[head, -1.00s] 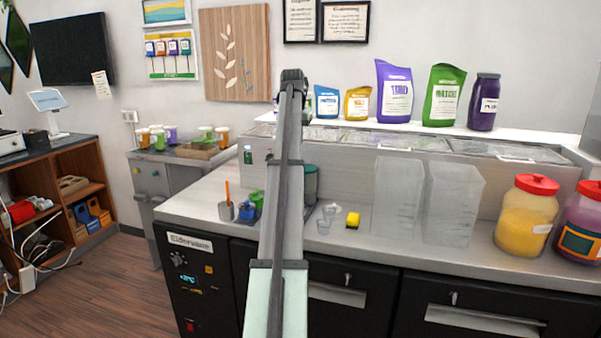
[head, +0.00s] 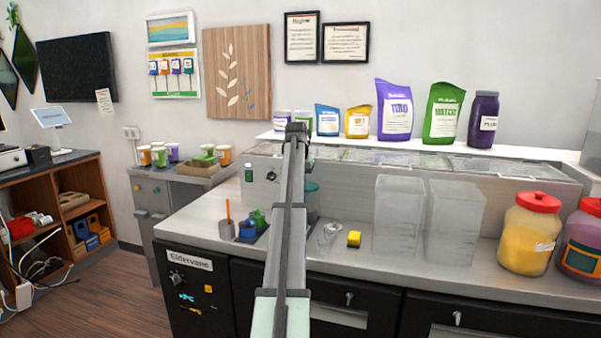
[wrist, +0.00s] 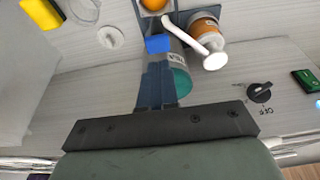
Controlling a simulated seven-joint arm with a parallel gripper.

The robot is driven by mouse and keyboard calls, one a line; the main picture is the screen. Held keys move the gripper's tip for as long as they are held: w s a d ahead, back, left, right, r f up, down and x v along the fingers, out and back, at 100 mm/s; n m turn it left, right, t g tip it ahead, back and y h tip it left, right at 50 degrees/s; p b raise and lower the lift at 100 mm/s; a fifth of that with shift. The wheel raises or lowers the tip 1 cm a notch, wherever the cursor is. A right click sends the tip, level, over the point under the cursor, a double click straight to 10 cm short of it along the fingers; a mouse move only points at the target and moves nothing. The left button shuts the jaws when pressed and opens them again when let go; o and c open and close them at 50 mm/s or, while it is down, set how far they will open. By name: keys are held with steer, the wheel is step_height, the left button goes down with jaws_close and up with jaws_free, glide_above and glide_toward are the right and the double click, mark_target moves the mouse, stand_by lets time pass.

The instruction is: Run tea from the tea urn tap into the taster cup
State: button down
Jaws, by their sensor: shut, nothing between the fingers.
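The tea urn, a grey cylinder with a teal lid (head: 312,189), stands on the counter, mostly hidden behind my arm. In the wrist view its labelled body (wrist: 176,62) and lid lie just beyond my gripper. A small blue block (wrist: 157,43), perhaps the tap handle, shows at my fingertips; I cannot tell whether they touch it. My gripper (wrist: 158,70) is shut and empty; my arm hides it in the head view. Small clear cups (head: 329,234) stand right of the urn. One clear cup (wrist: 110,38) shows left of it in the wrist view. No tea stream is visible.
A yellow sponge (head: 354,239) and two tall clear containers (head: 399,218) stand right of the cups. A white-handled item (wrist: 207,42) lies close beside the urn. A grey cup with an orange stick (head: 227,228) stands left. A black knob (wrist: 260,93) is on the rear panel.

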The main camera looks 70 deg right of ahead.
steer(key=shift+f, duration=1.45)
steer(key=shift+f, duration=0.1)
steer(key=shift+a+f, duration=0.15)
steer(key=shift+f, duration=0.55)
steer(key=shift+a+f, duration=0.1)
steer(key=shift+f, duration=0.35)
steer(key=shift+s+a, duration=0.1)
steer(key=shift+a, duration=0.05)
stand_by(2.7)
steer(key=shift+r, duration=0.45)
steer(key=d+v, duration=0.1)
steer(key=v, duration=1.3)
steer(key=shift+r, duration=0.3)
